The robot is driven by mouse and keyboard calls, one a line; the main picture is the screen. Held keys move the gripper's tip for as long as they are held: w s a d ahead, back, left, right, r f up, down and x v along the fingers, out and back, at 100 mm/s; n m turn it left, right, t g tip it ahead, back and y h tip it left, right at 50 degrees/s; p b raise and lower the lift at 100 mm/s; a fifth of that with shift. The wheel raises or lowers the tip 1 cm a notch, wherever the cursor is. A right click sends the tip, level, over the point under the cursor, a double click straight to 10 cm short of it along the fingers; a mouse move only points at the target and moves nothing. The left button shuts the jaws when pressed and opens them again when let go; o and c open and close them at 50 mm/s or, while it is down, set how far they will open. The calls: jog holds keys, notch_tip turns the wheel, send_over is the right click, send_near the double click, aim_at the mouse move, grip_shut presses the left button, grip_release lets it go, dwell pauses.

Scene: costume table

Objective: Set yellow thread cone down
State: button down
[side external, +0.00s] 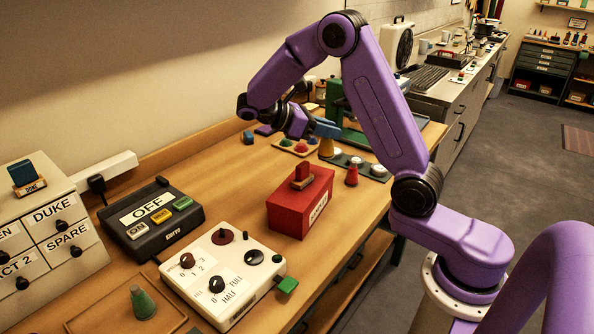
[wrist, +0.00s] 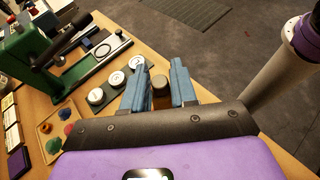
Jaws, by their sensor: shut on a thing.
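My gripper (side external: 325,130) is at the far part of the wooden table, its blue fingers pointing down. It is shut on the yellow thread cone (side external: 326,147), which looks upright below the fingers. In the wrist view the cone's brownish top (wrist: 160,86) shows between the two blue fingers (wrist: 159,92). The cone is close to the dark board with white discs (side external: 366,168); I cannot tell whether its base touches anything. A red thread cone (side external: 351,175) stands by that board. A green thread cone (side external: 143,303) stands in a shallow wooden tray (side external: 90,318) at the near left.
A red box (side external: 300,207) stands mid-table. A white dial panel (side external: 222,272) and a black switch box (side external: 150,222) are nearer. Bare wood lies left of the red box.

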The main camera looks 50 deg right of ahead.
jog(key=s+a+f+m+y, duration=0.1)
jog(key=s+a+m+y, duration=0.1)
jog(key=m+y, duration=0.85)
jog(key=s+a+f+m+y, duration=0.1)
jog(key=m+y, duration=0.9)
jog(key=y, duration=0.1)
jog(key=w+r+m+t, duration=0.1)
jog(key=m+t, duration=0.2)
jog(key=w+d+r+m+t+y, duration=0.1)
jog(key=r+m+t, duration=0.1)
jog(key=m+t, duration=0.1)
jog(key=w+r+m+t+y, duration=0.1)
jog(key=w+m+t, duration=0.1)
jog(key=m+t, duration=0.2)
jog(key=shift+d+r+t+y, duration=0.25)
jog(key=shift+d+r+t, duration=0.05)
jog(key=shift+t, duration=0.1)
jog(key=w+d+r+m+t+h, duration=0.3)
jog(key=d+r+m+t+h, duration=0.1)
jog(key=d+r+m+t, duration=0.25)
notch_tip(320, 180, down, 12)
jog(key=shift+t, duration=0.25)
jog(key=shift+w+d+f, duration=0.85)
jog(key=shift+w+f, duration=1.3)
jog(key=shift+w+d+f, duration=0.8)
jog(key=shift+w+f, duration=1.3)
jog(key=shift+f, duration=0.1)
jog(key=shift+w+d+f, duration=0.85)
jog(key=shift+w+f, duration=1.3)
